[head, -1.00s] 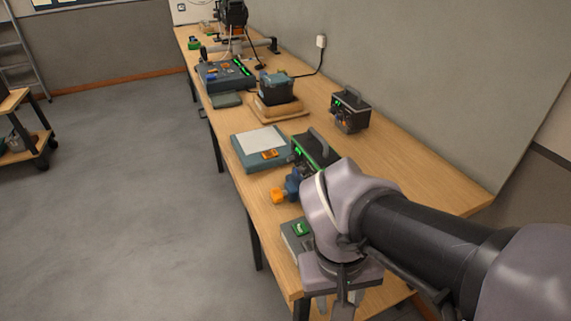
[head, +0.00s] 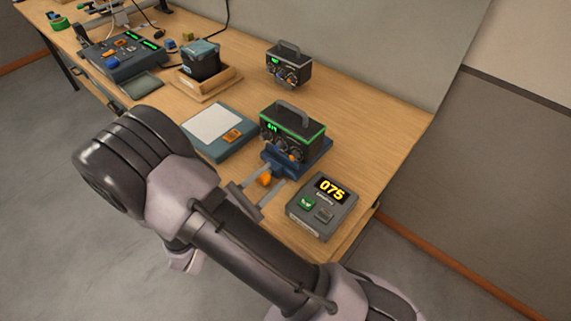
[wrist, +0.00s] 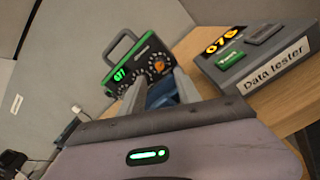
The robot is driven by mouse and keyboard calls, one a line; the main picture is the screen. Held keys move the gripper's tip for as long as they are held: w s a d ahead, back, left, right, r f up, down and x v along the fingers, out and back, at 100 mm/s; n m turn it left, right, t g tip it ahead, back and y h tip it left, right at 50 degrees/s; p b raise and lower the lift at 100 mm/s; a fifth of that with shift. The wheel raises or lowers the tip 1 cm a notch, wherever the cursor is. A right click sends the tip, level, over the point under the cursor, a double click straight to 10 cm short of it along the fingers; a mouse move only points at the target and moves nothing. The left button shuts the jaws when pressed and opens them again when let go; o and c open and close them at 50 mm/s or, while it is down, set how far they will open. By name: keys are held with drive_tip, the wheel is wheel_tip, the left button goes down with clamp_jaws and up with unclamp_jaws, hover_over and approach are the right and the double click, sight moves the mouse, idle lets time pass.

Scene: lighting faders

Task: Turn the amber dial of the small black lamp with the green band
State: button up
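The small black lamp with the green band (head: 291,128) stands upright on a blue stand (head: 312,158), its handle on top and a lit green display on its front. It also shows in the wrist view (wrist: 138,60). Its amber dial (wrist: 158,66) sits at the right of the dials on its front; in the head view the dial (head: 295,154) is small. My gripper (head: 258,186) is open in front of the lamp, fingers spread, with a gap to the dial. In the wrist view the fingers (wrist: 162,80) point at the dials, and nothing is between their tips.
A grey data tester (head: 322,208) with a yellow display stands right of my gripper. An orange knob (head: 264,180) sticks out low near the fingers. A similar black box (head: 289,66) stands behind. A tray with white sheet (head: 216,125) lies left of the lamp.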

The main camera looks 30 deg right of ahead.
sight(292, 158)
drive_tip(key=b+x, duration=0.1)
drive_tip(key=x, duration=0.6)
drive_tip(key=shift+c, duration=0.2)
clamp_jaws()
